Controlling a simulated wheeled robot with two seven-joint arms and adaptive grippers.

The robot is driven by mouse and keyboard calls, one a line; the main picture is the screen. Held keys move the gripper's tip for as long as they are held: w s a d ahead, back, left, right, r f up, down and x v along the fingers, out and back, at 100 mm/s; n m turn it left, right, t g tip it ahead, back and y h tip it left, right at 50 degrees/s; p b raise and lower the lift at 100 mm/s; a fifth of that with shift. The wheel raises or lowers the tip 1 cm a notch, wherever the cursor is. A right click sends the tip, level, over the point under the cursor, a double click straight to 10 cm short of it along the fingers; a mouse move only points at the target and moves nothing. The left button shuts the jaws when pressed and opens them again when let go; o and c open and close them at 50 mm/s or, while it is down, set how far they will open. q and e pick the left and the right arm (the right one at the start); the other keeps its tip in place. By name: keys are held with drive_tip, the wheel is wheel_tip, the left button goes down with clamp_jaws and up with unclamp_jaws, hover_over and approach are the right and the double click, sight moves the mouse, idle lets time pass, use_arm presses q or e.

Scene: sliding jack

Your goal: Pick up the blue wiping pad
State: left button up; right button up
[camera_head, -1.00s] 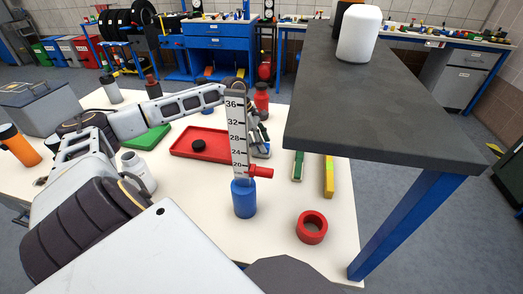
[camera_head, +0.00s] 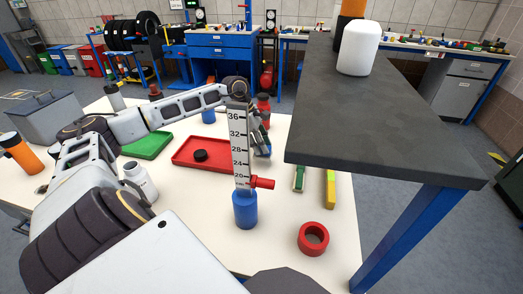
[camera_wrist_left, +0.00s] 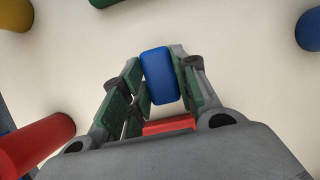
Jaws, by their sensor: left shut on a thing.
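My left gripper (camera_head: 262,146) is behind the upright scale in the head view, pointing down over the far part of the white table. It is shut on the blue wiping pad (camera_wrist_left: 158,75), which sits between the two fingers in the left wrist view. A small part of the pad (camera_head: 264,153) shows beside the scale in the head view; the rest is hidden. I cannot tell how far the pad is above the table. My right gripper is not in view.
A red tray (camera_head: 182,160), a red ring (camera_head: 313,238), a white bottle (camera_head: 137,178) and green and yellow bars are on the table. A raised dark shelf (camera_head: 390,130) overhangs the right.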

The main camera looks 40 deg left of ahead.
use_arm(q)
wheel_tip(320, 180, up, 4)
drive_tip(key=shift+r, duration=0.1)
drive_tip(key=shift+r+p, duration=0.35)
drive_tip(key=shift+r, duration=0.65)
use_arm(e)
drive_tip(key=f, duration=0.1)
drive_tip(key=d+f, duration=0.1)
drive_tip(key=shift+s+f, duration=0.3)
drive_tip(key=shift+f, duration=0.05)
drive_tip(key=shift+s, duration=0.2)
use_arm(q)
drive_tip(key=o, duration=0.4)
drive_tip(key=shift+c, duration=1.5)
drive_tip(key=shift+s, duration=0.1)
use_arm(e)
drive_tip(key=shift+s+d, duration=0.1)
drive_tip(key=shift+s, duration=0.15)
